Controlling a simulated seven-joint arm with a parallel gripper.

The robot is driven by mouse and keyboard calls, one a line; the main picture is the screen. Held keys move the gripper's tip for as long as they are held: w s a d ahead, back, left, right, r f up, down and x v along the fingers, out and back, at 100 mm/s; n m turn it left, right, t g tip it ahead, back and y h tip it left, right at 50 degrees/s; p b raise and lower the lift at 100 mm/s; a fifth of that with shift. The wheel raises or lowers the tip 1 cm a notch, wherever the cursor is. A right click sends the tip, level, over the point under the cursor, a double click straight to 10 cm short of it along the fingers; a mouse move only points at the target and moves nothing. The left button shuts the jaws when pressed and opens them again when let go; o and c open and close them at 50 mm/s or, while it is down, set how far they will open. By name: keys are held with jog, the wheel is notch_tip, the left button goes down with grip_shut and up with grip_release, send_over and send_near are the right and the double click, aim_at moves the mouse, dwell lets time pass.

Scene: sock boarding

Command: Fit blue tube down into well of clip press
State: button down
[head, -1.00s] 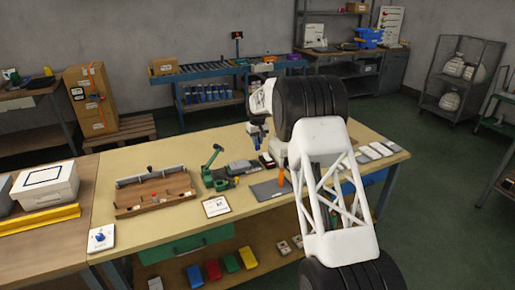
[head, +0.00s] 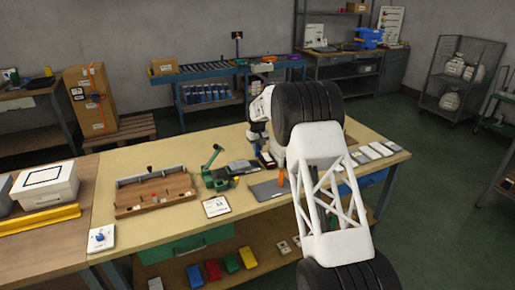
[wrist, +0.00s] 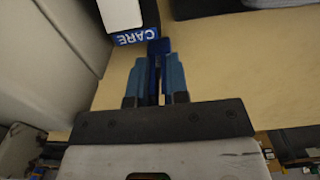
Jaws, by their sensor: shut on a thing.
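My gripper (wrist: 157,80) shows in the wrist view with its two blue fingers shut on a darker blue piece (wrist: 159,46), which looks like the blue tube. In the head view my gripper (head: 259,144) is over the back of the table, near a small dark box (head: 267,160); the tube is not clear there. A green lever device (head: 216,170), perhaps the clip press, stands to the left. Its well cannot be made out.
A dark grey object (head: 241,167) lies between the green device and my gripper. A grey mat (head: 268,189), a clipboard (head: 216,206) and a wooden tray (head: 155,208) are on the table (head: 160,241). The table's left front is mostly clear.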

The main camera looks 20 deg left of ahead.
jog(key=c, duration=1.1)
grip_release()
jog(key=shift+f, duration=0.1)
notch_tip(320, 180, up, 12)
jog(key=shift+r, duration=0.2)
dwell(0.4)
